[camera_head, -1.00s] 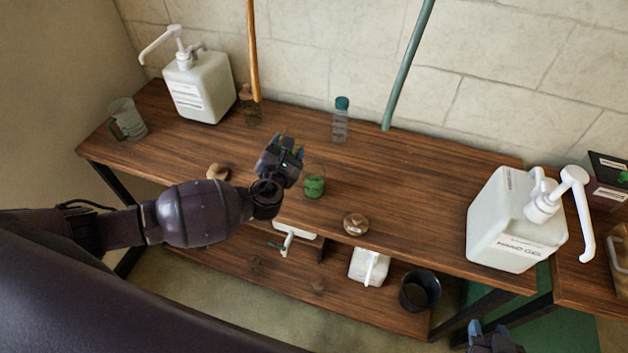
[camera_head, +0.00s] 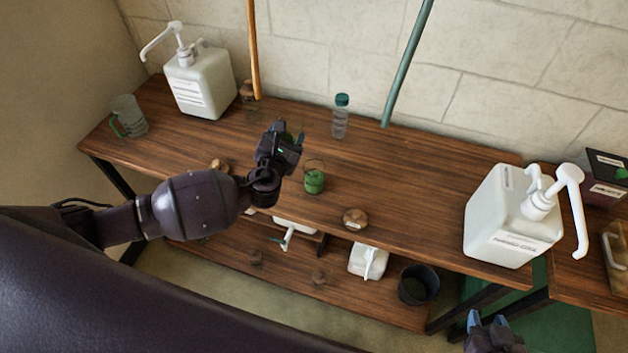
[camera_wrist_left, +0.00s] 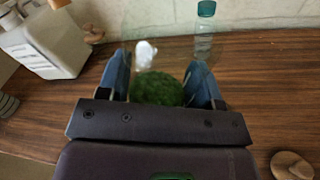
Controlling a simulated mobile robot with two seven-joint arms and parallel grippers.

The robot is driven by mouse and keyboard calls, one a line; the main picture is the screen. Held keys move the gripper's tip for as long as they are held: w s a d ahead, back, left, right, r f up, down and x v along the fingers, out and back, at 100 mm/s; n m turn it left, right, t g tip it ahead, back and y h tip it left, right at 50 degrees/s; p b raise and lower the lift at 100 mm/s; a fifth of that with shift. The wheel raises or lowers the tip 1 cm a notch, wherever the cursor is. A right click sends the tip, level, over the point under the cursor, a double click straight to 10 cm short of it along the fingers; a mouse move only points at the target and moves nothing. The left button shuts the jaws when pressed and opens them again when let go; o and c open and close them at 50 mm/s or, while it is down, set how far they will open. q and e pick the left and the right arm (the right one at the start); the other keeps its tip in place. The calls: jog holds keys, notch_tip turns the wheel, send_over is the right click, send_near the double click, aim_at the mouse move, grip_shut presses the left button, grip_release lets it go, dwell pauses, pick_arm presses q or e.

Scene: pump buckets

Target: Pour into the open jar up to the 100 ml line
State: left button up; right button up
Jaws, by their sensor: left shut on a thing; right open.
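A small clear jar (camera_head: 314,182) with green contents and a round open-looking rim stands on the wooden table (camera_head: 420,190). My left gripper (camera_head: 286,136) is above the table, up and left of this jar. In the left wrist view its blue fingers (camera_wrist_left: 158,82) are shut on a clear vessel, with a fuzzy green mass (camera_wrist_left: 157,90) between them. The vessel's outline is faint, and its tilt and any volume marks cannot be read. My right gripper (camera_head: 489,322) is open and empty at the bottom edge, low and partly out of frame.
A teal-capped bottle (camera_head: 340,118) stands behind the jar. A round wooden lid (camera_head: 355,218) lies in front right. White pump containers (camera_head: 200,85) (camera_head: 500,235) stand at both ends, a glass mug (camera_head: 130,118) at the left. The middle right of the table is clear.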

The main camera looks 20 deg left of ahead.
pick_arm(q)
jog(key=n+b, duration=0.2)
jog(key=n, duration=0.1)
jog(key=shift+f, duration=0.2)
jog(key=shift+r+n+t+b, duration=0.15)
jog(key=shift+n+t+b, duration=0.15)
jog(key=shift+n+b, duration=0.15)
jog(key=shift+r, duration=0.1)
jog(key=shift+s, duration=0.1)
